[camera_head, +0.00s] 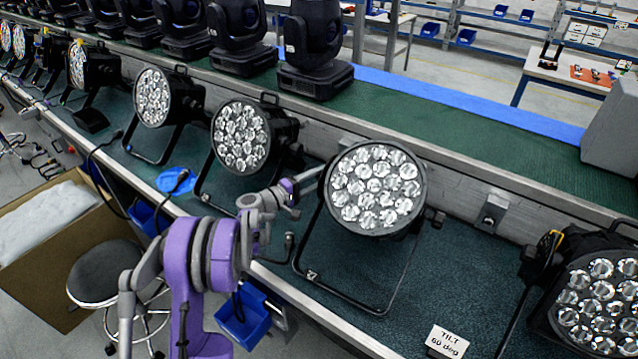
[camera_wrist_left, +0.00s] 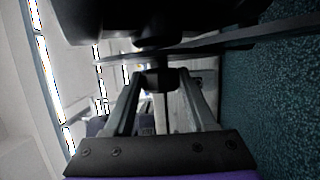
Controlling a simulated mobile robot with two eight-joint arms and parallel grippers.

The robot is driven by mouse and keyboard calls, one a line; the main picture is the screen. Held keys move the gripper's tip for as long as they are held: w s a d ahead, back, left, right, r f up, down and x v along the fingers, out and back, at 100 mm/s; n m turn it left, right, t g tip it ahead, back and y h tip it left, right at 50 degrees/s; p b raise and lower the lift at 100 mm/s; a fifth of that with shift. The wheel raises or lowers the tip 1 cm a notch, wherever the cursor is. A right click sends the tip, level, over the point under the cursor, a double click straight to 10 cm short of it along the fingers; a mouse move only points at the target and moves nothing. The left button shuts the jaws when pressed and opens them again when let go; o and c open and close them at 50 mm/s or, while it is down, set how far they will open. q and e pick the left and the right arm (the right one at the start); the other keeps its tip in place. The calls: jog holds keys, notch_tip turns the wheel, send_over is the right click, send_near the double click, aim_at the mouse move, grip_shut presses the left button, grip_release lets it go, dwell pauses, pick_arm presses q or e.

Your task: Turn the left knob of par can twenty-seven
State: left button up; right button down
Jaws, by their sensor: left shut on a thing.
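A par can (camera_head: 375,190) with a round face of several clear lenses stands on a black bracket (camera_head: 345,297) in the middle of the head view. No number is readable on it. My left gripper (camera_head: 314,173) is at the left side of its housing. In the left wrist view my left gripper (camera_wrist_left: 160,95) has its two fingers on either side of a dark knob (camera_wrist_left: 158,77) and is shut on it. The knob's turn angle cannot be told. In the head view the knob is hidden by the gripper. A right knob (camera_head: 436,217) shows on the other side. My right gripper is not in view.
Other par cans stand to the left (camera_head: 241,136) and at the right edge (camera_head: 598,300) on the same bench. Moving-head lights (camera_head: 313,45) stand on the green surface behind. A blue bin (camera_head: 243,318) hangs below the bench edge.

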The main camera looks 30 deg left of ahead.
pick_arm(q)
jog(key=shift+f+m+t+h+b, duration=0.2)
jog(key=shift+m+t+h+b, duration=0.25)
jog(key=shift+t+b, duration=0.4)
jog(key=shift+f+m+t+h+b, duration=0.2)
jog(key=shift+m+t+h+b, duration=0.25)
jog(key=shift+t+b, duration=0.4)
jog(key=o, duration=1.4)
jog(key=shift+r, duration=0.1)
jog(key=shift+s, duration=0.1)
jog(key=b+v, duration=0.1)
jog(key=v, duration=0.9)
jog(key=shift+s+a, duration=0.1)
jog(key=shift+s, duration=0.1)
